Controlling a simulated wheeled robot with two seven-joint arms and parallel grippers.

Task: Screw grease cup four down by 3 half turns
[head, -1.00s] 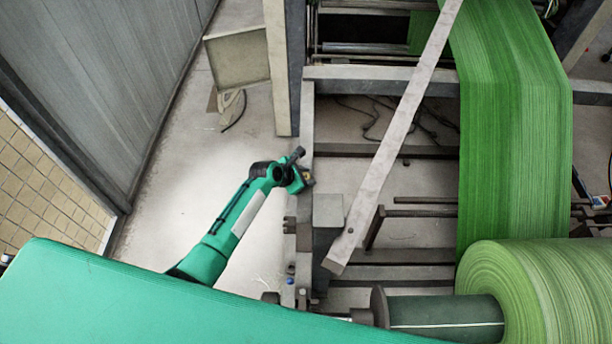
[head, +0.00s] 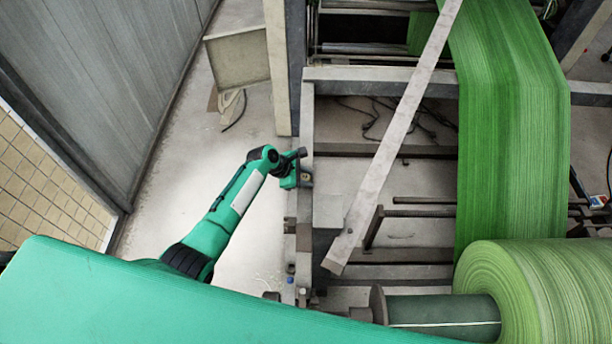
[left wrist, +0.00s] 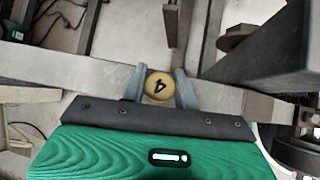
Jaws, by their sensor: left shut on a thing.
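Grease cup four (left wrist: 159,85) is a round yellowish cap with a dark number 4 on its face, seen in the left wrist view. My left gripper (left wrist: 160,88) has one grey finger on each side of the cup and is shut on it. In the head view, my left gripper (head: 304,172) is at the grey frame rail, at the end of my green arm. The cup is too small to make out there. My right gripper is not in view.
The grey machine frame (head: 306,120) runs beside the gripper. A slanted metal bar (head: 395,135) crosses over the machine to the right. A green woven web (head: 512,120) runs down to a large roll (head: 545,290). Open floor (head: 180,190) lies left of the frame.

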